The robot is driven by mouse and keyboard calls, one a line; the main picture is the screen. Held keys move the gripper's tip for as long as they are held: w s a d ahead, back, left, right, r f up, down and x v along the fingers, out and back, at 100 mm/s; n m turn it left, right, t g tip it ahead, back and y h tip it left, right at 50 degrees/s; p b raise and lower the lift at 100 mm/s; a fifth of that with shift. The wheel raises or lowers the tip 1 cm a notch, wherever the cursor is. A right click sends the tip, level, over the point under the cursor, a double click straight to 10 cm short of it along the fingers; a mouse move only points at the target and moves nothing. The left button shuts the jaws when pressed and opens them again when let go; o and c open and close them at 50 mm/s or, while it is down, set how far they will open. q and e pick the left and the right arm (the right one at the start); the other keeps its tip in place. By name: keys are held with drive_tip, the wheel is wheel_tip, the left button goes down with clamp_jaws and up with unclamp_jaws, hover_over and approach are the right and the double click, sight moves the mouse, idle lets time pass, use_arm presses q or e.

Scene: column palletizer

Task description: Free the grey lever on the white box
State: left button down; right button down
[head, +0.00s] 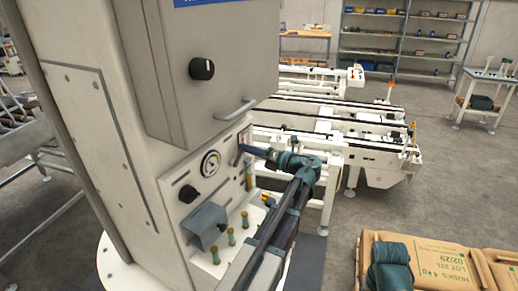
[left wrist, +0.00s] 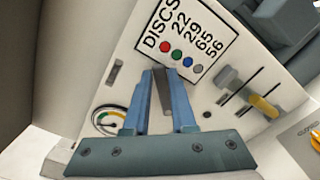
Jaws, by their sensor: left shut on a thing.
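The white box (head: 222,178) is a panel on the front of the white column, under a grey cabinet. In the left wrist view, a grey lever (left wrist: 230,78) sits at a slot on its face, beside a yellow lever (left wrist: 265,105). I cannot make out the grey lever in the head view. My left gripper (head: 246,151) is at the panel, right of the gauge. In the left wrist view its blue fingers (left wrist: 163,90) are shut on a narrow dark grey piece (left wrist: 163,98), apart from the grey lever. My right gripper is not in view.
The panel has a round gauge (head: 210,163), a black knob (head: 188,194) and a grey block (head: 205,222) with green pegs below. A label with coloured dots (left wrist: 187,42) is behind my fingers. Sacks (head: 440,255) lie at lower right.

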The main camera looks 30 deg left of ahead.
use_arm(q)
drive_tip(key=shift+s+a+f, duration=0.1)
drive_tip(key=shift+s, duration=0.3)
drive_tip(key=c, duration=1.1)
unclamp_jaws()
drive_tip(key=o, duration=0.3)
drive_tip(key=shift+s+a, duration=0.1)
drive_tip(key=shift+s, duration=0.15)
drive_tip(key=shift+o, duration=0.2)
drive_tip(key=shift+w, duration=0.15)
drive_tip(key=d+r+p, duration=0.1)
drive_tip(key=d, duration=1.3)
drive_tip(key=shift+d, duration=0.15)
